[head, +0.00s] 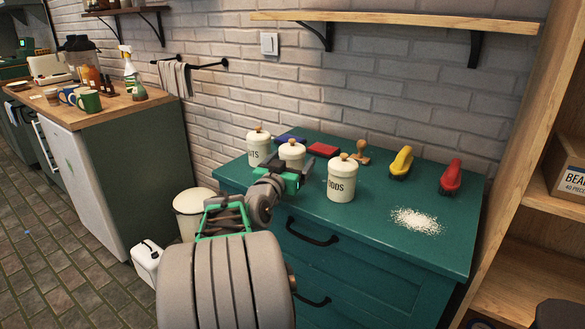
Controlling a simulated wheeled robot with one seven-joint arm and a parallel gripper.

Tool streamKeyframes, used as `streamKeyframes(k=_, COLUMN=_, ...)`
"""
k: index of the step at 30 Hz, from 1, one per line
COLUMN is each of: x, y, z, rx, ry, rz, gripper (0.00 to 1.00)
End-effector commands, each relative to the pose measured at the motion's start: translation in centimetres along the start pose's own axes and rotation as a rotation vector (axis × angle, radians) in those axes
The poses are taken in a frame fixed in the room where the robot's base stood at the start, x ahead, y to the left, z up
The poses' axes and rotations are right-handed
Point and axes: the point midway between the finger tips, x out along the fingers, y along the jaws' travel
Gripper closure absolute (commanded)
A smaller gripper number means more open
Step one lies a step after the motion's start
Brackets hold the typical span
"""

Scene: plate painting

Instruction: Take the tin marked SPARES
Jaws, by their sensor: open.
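Three cream lidded tins with wooden knobs stand on the green cabinet top (375,207). The left tin (258,152) has lettering ending in "TS", with its start turned out of view. The right tin (341,184) shows letters that look like "ODS". The middle tin (292,150) shows its lid and upper wall; my gripper covers its lower front, so no marking is readable there. I cannot read SPARES on any tin. My gripper (296,176) is open in front of the middle tin and left of the right tin. I cannot tell if it touches either.
Behind the tins lie a blue pad (290,139), a red pad (323,150) and a wooden stamp (361,153). A wooden shelf unit (516,130) borders the right side.

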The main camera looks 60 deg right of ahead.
Motion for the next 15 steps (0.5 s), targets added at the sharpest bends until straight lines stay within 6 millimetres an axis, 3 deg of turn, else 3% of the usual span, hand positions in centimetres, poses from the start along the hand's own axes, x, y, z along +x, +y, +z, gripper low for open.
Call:
streamKeyframes(k=5, x=0.02, y=-0.04, z=-0.02, rx=0.000, ry=0.000, rz=-0.001, gripper=0.13)
streamKeyframes(k=15, x=-0.01, y=-0.05, z=-0.01, rx=0.000, ry=0.000, rz=-0.001, gripper=0.40)
